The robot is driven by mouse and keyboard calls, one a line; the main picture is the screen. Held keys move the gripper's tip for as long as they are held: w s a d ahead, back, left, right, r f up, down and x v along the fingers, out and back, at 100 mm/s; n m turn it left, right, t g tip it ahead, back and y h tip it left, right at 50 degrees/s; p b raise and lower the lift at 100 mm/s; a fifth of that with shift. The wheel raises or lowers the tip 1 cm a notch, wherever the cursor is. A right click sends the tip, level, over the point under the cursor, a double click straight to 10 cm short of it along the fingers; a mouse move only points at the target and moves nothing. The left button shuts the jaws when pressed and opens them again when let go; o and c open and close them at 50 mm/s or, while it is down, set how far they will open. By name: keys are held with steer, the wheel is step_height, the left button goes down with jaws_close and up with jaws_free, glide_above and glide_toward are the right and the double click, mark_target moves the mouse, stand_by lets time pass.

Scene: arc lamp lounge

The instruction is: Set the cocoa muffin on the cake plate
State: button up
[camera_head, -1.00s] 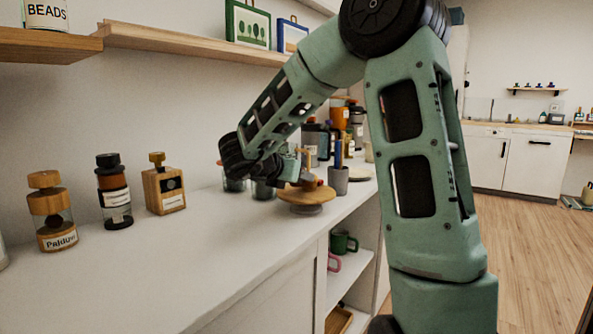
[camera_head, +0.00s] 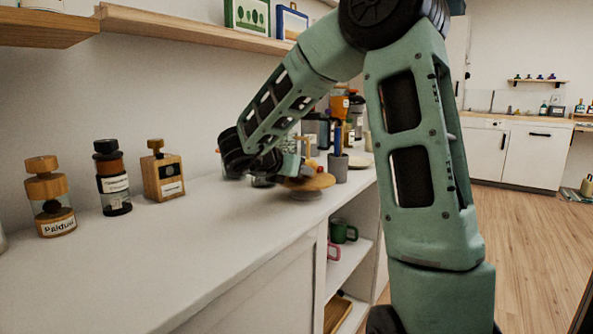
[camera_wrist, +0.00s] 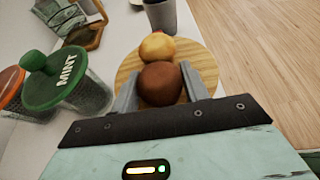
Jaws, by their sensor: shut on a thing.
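The cocoa muffin (camera_wrist: 160,84), brown and round, sits between the two grey fingers of my gripper (camera_wrist: 160,90) in the wrist view. My gripper is shut on it. Below it is the round wooden cake plate (camera_wrist: 204,62), which carries a yellow-red fruit-like thing (camera_wrist: 157,46) just beyond the muffin. I cannot tell whether the muffin touches the plate. In the head view the cake plate (camera_head: 318,183) stands on the counter and looks tilted, its right side higher. My gripper (camera_head: 291,167) is over its left side there, and the muffin is not clearly visible.
A green-lidded MINT jar (camera_wrist: 62,80) stands close left of my gripper in the wrist view. A grey cup (camera_head: 338,166) with a blue upright thing is behind the plate. Several jars stand at the counter's left, with clear counter (camera_head: 215,225) between.

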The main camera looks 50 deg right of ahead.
steer(key=shift+f+b, duration=0.3)
steer(key=shift+f, duration=0.05)
steer(key=o, duration=1.1)
steer(key=shift+r, duration=0.1)
steer(key=p+v, duration=0.2)
steer(key=v, duration=1.5)
steer(key=shift+a+r, duration=0.15)
steer(key=shift+a, duration=0.05)
